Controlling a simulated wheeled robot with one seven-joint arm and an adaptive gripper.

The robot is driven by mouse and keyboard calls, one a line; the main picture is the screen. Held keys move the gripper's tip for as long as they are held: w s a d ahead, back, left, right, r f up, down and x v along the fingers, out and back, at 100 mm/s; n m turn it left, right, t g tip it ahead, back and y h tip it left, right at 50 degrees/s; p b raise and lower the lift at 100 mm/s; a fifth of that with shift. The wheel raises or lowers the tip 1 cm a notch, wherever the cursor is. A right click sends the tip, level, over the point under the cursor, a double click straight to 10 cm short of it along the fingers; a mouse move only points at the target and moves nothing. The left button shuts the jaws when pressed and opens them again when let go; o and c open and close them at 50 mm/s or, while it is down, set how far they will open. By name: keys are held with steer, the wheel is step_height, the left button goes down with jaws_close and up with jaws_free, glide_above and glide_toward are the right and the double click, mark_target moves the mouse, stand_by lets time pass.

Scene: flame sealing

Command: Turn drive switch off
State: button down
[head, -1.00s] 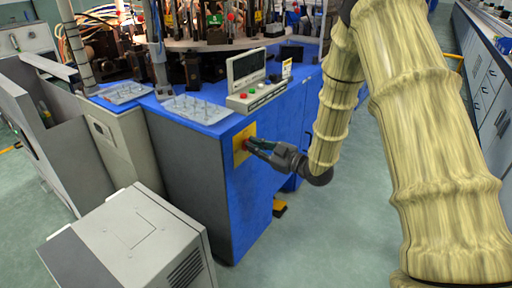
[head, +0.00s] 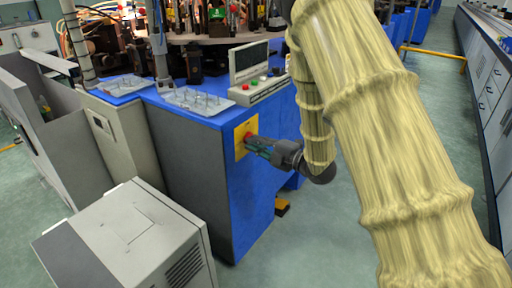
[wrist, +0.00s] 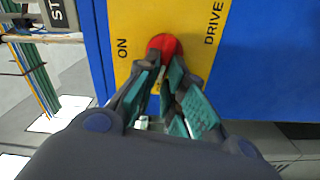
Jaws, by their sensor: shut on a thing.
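The drive switch is a red knob (wrist: 165,45) on a yellow plate (wrist: 195,22) marked ON and DRIVE in the wrist view. Both words stand sideways there. In the head view the red knob (head: 248,136) and yellow plate (head: 239,144) are on the end face of the blue machine cabinet. My gripper (wrist: 165,62) is at the knob, with its fingertips closed on the knob's lower part. It also shows in the head view (head: 252,143), reaching in from the right. The fingers hide part of the knob and plate, so the knob's exact setting cannot be told.
The blue cabinet (head: 245,205) carries a control box with a screen (head: 255,90) and trays of pins (head: 195,101). A grey box (head: 125,235) stands at front left. Grey cabinets (head: 490,95) line the right. Open floor (head: 310,240) lies right of the blue cabinet.

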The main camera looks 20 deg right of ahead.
steer(key=shift+s+a+f+n+b, duration=0.1)
steer(key=shift+f+n+b, duration=0.15)
steer(key=shift+n, duration=0.3)
steer(key=shift+f+n+b, duration=0.1)
steer(key=shift+n+b, duration=0.2)
steer(key=shift+n, duration=0.25)
steer(key=c, duration=1.5)
jaws_free()
steer(key=shift+r, duration=0.1)
steer(key=v, duration=1.2)
